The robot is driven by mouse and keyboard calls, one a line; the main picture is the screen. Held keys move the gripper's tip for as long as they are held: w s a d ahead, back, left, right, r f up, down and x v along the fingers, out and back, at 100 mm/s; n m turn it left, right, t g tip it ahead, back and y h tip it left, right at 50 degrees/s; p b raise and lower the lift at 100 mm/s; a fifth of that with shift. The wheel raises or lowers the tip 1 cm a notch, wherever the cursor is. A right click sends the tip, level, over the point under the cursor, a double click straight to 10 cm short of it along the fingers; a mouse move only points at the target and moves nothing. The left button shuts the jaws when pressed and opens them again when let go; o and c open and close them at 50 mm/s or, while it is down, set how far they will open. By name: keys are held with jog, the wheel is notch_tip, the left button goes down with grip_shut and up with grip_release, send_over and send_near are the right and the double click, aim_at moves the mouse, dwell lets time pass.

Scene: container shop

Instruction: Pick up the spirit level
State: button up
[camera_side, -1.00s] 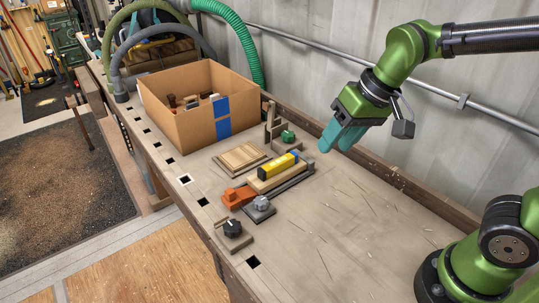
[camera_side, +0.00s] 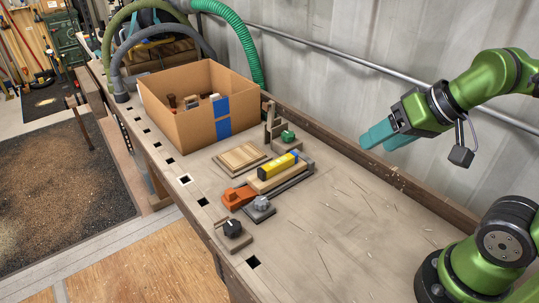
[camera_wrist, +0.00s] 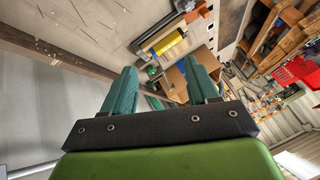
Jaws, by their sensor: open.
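The spirit level (camera_side: 277,166) is a yellow bar with a blue end. It lies on a wooden block among fixtures in the middle of the workbench. It also shows in the wrist view as a yellow bar (camera_wrist: 168,43), above and beyond my fingers. My gripper (camera_side: 380,138) has teal fingers and is in the air to the right of the level, well apart from it. In the wrist view the two fingers (camera_wrist: 162,88) stand apart with nothing between them that they hold.
An open cardboard box (camera_side: 184,130) with blue tape stands behind the level. Near the level are a wooden panel (camera_side: 240,157), an orange tool (camera_side: 237,197), a green knob (camera_side: 288,136) and a black knob (camera_side: 233,228). The bench's right part (camera_side: 340,220) is clear apart from shavings.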

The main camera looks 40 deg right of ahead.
jog(key=shift+f, duration=0.1)
jog(key=m+g+h, duration=0.2)
jog(key=m+g, duration=0.5)
jog(key=m, duration=0.7)
send_over(278, 161)
notch_tip(278, 161, down, 2)
jog(key=f, duration=1.1)
jog(key=shift+s+a+f, duration=0.1)
jog(key=shift+s+f, duration=0.1)
jog(key=shift+f, duration=0.1)
jog(key=shift+w+f, duration=0.15)
jog(key=shift+f, duration=2.55)
